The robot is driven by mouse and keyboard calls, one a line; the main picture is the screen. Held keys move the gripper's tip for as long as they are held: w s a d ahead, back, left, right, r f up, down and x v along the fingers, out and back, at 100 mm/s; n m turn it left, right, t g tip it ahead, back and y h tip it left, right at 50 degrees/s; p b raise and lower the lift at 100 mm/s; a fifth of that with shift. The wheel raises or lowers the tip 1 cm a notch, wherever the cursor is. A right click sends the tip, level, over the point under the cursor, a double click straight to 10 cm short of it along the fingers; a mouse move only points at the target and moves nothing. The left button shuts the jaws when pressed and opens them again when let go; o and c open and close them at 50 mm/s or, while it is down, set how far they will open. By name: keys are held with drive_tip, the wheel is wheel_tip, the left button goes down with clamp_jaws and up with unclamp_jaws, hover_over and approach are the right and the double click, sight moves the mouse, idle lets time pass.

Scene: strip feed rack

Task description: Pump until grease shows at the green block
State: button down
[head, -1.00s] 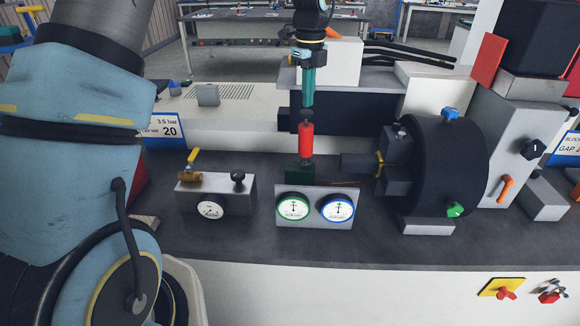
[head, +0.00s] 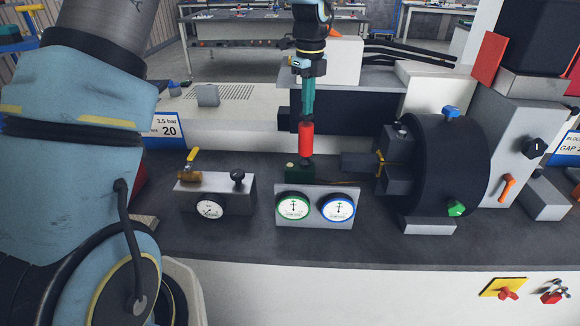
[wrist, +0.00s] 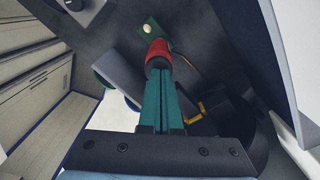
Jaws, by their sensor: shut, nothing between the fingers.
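My gripper (head: 307,114) points straight down with its teal fingers shut. The fingertips are at the top of an upright red cylinder (head: 306,139), and nothing shows between them. In the wrist view the fingers (wrist: 162,100) reach down to the red cylinder (wrist: 158,52), whose top they partly hide. The cylinder stands on a dark green base (head: 299,173) with a small pale spot on its top. A green block (head: 456,209) sits low on the face of a black drum (head: 440,160). I cannot make out grease on it.
A panel with a green-ringed gauge (head: 293,206) and a blue-ringed gauge (head: 338,207) stands in front of the base. A valve box (head: 217,195) with a yellow lever is at left. A blue block (head: 450,113) is on the drum's upper part. Free bench lies in front.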

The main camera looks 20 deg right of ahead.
drive_tip(key=shift+r+p, duration=1.6)
drive_tip(key=shift+r, duration=0.45)
